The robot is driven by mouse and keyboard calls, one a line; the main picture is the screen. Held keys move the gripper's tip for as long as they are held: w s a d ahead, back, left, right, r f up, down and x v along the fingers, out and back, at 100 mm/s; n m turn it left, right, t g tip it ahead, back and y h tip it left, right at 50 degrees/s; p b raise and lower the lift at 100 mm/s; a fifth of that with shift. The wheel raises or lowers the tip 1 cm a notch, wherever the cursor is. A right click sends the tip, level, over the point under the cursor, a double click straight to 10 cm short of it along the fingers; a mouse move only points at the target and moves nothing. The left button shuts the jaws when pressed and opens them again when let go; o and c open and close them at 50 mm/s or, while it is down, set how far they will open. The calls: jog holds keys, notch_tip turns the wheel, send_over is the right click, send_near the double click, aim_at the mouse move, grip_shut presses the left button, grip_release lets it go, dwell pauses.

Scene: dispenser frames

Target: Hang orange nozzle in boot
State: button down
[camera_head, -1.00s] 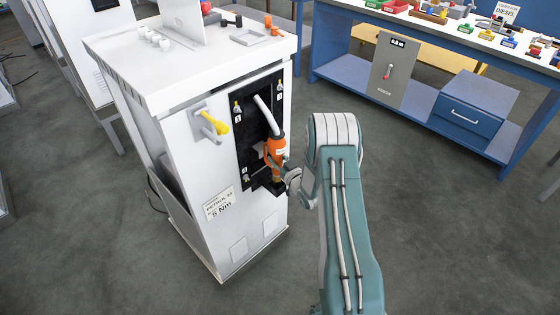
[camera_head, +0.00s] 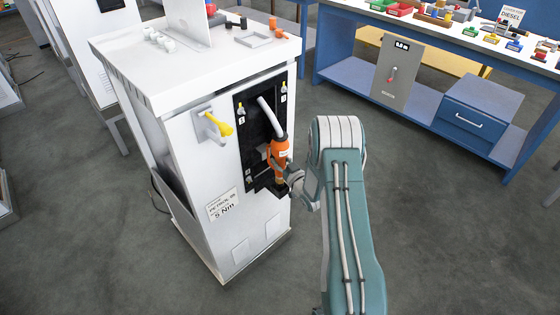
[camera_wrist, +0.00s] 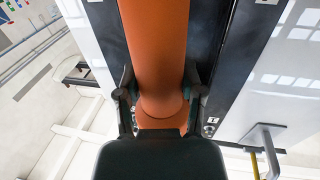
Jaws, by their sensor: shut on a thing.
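The orange nozzle (camera_head: 280,153) is upright in front of the black recessed panel (camera_head: 252,138) on the white dispenser, with its grey spout or hose rising from the top. My gripper (camera_head: 286,181) is shut on the nozzle near its lower end. In the wrist view the orange nozzle (camera_wrist: 158,55) runs up the middle, with my gripper's fingers (camera_wrist: 157,98) on both sides of it. The dark boot (camera_head: 277,193) is at the bottom of the panel, just below the nozzle. My gripper partly hides it, and I cannot tell whether the nozzle touches it.
The white dispenser (camera_head: 195,170) has a grey bracket with a yellow handle (camera_head: 217,126) left of the panel. Small parts stand on its top. A blue workbench (camera_head: 345,75) with a drawer unit (camera_head: 470,115) is at the back right. The floor right of my arm is clear.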

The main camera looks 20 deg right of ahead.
jog(key=shift+f, duration=2.65)
dwell(0.9)
jog(key=shift+c, duration=0.6)
grip_release()
jog(key=shift+f, duration=0.15)
jog(key=s+d, duration=0.1)
jog(key=s, duration=1)
jog(key=shift+s+d, duration=0.4)
